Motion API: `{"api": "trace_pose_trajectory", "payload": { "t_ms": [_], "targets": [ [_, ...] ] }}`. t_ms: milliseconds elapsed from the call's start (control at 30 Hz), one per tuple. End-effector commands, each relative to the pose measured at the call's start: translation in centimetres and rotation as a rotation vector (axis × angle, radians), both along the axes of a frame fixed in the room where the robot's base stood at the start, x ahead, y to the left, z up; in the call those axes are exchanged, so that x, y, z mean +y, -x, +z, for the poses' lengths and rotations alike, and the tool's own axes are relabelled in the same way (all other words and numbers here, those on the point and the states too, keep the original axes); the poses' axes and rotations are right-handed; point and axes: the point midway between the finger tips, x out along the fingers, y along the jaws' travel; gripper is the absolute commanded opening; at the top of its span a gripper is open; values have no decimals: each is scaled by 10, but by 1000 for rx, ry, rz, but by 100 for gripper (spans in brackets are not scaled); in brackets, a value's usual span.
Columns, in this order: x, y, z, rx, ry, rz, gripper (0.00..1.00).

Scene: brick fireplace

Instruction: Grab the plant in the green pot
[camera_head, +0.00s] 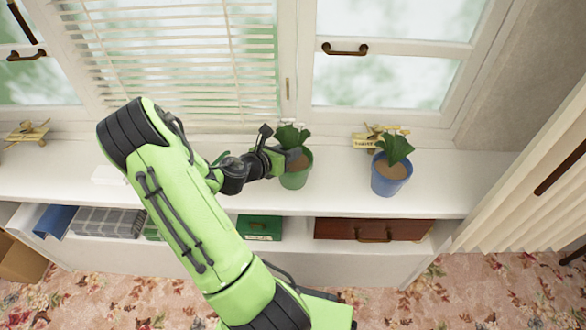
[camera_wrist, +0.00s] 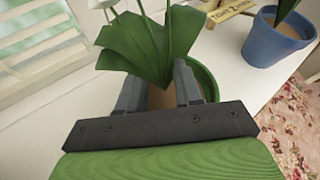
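The plant in the green pot (camera_head: 296,174) stands upright on the white shelf below the window, with broad dark leaves and small white flowers. In the wrist view its leaves (camera_wrist: 135,45) fill the upper middle, and part of the green pot's rim (camera_wrist: 208,78) shows at right. My gripper (camera_head: 279,155) is at the pot's upper left side. In the wrist view my gripper (camera_wrist: 158,85) has its two fingers apart, with brown soil and the leaf bases showing between them. The fingertips are partly hidden by leaves, and I cannot tell whether they touch the pot.
A similar plant in a blue pot (camera_head: 391,177) stands to the right on the same shelf. A small wooden sign (camera_head: 366,142) lies behind it. Below are a green box (camera_head: 259,227) and a brown case (camera_head: 374,230). The shelf between the pots is clear.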

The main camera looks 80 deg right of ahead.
Motion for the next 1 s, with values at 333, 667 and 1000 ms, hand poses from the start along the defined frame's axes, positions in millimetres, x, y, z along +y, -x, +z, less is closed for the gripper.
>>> {"api": "trace_pose_trajectory", "payload": {
  "t_ms": [333, 667, 1000],
  "targets": [
    [0, 0, 0, -1, 0, 0, 0],
    [0, 0, 0, -1, 0, 0, 0],
    [0, 0, 0, -1, 0, 0, 0]
  ]
}}
